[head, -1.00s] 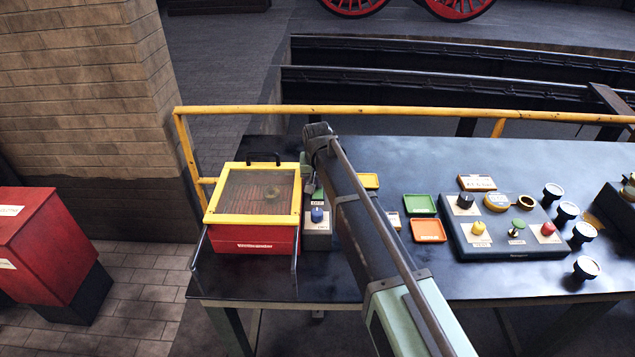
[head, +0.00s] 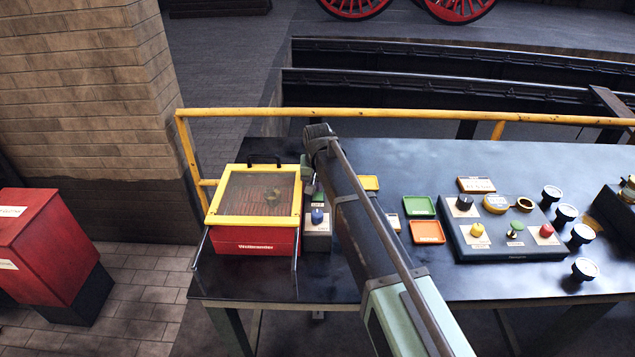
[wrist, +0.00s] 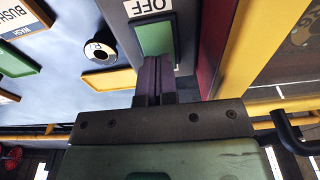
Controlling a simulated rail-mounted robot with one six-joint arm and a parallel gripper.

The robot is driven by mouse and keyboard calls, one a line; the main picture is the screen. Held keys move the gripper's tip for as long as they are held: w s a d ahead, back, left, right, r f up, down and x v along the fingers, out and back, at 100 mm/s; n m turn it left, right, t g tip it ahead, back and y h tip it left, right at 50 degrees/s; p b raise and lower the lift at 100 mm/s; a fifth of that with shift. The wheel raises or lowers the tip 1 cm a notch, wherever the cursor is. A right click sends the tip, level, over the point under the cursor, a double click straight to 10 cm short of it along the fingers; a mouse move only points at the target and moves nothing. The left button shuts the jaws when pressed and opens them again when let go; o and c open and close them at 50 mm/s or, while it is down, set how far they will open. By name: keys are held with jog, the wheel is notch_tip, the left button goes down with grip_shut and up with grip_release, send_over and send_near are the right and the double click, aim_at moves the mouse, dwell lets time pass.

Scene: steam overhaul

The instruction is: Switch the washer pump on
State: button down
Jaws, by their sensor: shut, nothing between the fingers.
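The washer (head: 255,242) is a red box with a yellow-framed mesh lid, shut, at the left end of the bench. A narrow grey control box (head: 317,243) stands against its right side, with a blue knob (head: 317,216) on it. A green switch (wrist: 154,36) shows in the wrist view, with a white plate (wrist: 149,6) reading OFF beside it. My gripper (wrist: 158,60) is shut and empty, its fingertips at the switch's near edge. I cannot tell whether they touch it. In the head view my arm hides most of the switch.
A yellow rail (head: 400,113) runs along the bench's back edge. Green (head: 419,206) and orange (head: 427,232) trays and a dark control panel (head: 510,243) with knobs lie to the right. The washer's dark lid handle (wrist: 285,130) is close to my gripper.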

jog(key=shift+r, duration=0.15)
notch_tip(320, 180, up, 14)
jog(key=s+p, duration=0.2)
jog(key=p, duration=1.1)
jog(key=shift+s+f+p, duration=0.2)
jog(key=shift+p, duration=0.2)
jog(key=b, duration=1.5)
send_near(317, 197)
jog(key=shift+t, duration=0.3)
jog(key=w+f, duration=0.1)
jog(key=f, duration=0.1)
jog(key=w+f, duration=0.3)
jog(key=f, duration=0.2)
jog(key=shift+w, duration=0.25)
jog(key=shift+r+p, duration=0.1)
jog(key=shift+p, duration=0.25)
